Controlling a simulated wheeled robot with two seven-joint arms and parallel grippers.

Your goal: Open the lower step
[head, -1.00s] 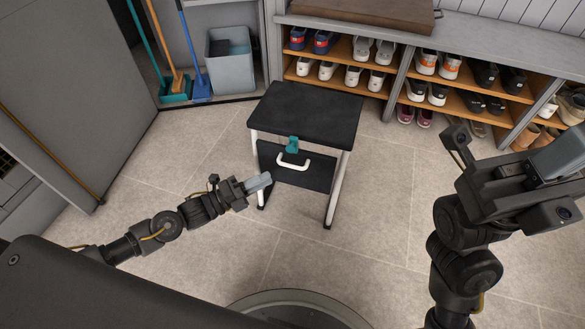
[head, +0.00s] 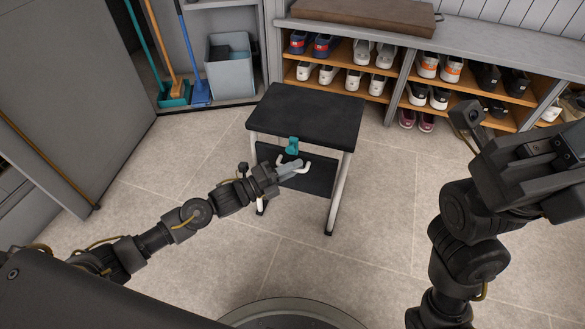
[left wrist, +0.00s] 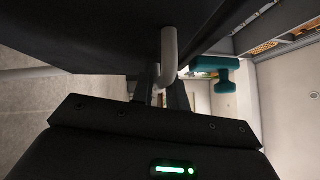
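The step stool has a black top (head: 306,115) and pale legs. Its lower step, a black panel (head: 318,183), sits below the top between the legs. A white handle (head: 304,166) is on the panel, and a teal latch (head: 292,146) is just above it. My left gripper (head: 291,168) is at the handle and covers part of it. In the left wrist view the handle (left wrist: 169,52) comes down at the fingers, which stand apart; firm contact is not clear. The teal latch (left wrist: 216,73) is beside them. My right gripper (head: 530,165) is far from the stool, its fingertips unclear.
A shoe rack (head: 390,55) with several pairs of shoes stands behind the stool. A grey bin (head: 231,66) and brooms (head: 174,92) are at the back left, beside a grey door (head: 70,100). The tiled floor (head: 375,230) around the stool is clear.

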